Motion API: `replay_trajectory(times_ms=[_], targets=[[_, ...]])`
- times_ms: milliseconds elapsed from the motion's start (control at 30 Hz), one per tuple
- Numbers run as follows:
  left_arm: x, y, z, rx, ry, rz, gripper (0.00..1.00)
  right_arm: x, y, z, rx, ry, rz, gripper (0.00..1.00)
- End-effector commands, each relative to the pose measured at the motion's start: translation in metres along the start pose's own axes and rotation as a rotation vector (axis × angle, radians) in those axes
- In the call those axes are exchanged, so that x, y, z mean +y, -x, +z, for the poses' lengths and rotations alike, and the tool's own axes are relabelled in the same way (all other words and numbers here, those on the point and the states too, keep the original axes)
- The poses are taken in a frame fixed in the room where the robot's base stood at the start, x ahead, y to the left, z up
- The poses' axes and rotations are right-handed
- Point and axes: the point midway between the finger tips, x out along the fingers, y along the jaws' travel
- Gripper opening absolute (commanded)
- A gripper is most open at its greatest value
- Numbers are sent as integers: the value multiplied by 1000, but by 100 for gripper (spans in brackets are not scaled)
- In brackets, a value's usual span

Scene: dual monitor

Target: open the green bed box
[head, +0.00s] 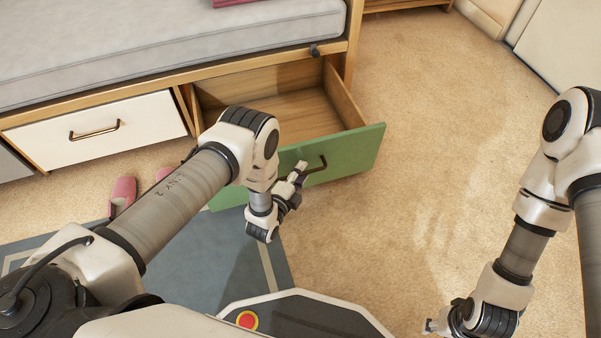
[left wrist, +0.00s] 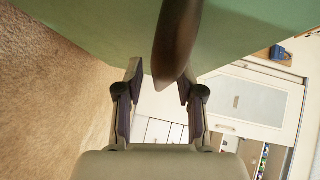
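The green bed box (head: 350,150) is a drawer with a green front under the bed. It is pulled well out, and its wooden inside looks empty. Its dark curved handle (head: 318,165) is on the front. My left gripper (head: 299,172) is at the handle, in front of the green panel. In the left wrist view, the gripper's two fingers (left wrist: 161,84) are apart, with the handle (left wrist: 175,45) close by and overlapping the space between the tips. Contact is unclear. My right gripper (head: 430,325) is low at the right, away from the drawer, its fingers mostly hidden.
The bed with a grey mattress (head: 150,45) stands at the back. A closed white drawer (head: 100,130) is left of the green one. Pink slippers (head: 122,193) lie near a blue-grey rug (head: 185,250). The beige carpet (head: 430,160) at the right is clear.

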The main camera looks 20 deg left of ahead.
Motion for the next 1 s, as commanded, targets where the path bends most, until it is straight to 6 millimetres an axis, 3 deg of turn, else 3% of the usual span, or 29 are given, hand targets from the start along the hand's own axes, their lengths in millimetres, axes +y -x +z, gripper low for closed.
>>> replay_trajectory(times_ms=[267,367,700,833,1000], targets=[[0,5,0,-1,0,2,37,0,0,0,0,0,0,40],[1,21,0,-1,0,4,37,0,0,0,0,0,0,40],[1,103,0,-1,0,4,37,0,0,0,0,0,0,40],[0,118,0,-1,0,1,37,0,0,0,0,0,0,40],[0,120,0,0,0,-1,37,0,0,0,0,0,0,40]])
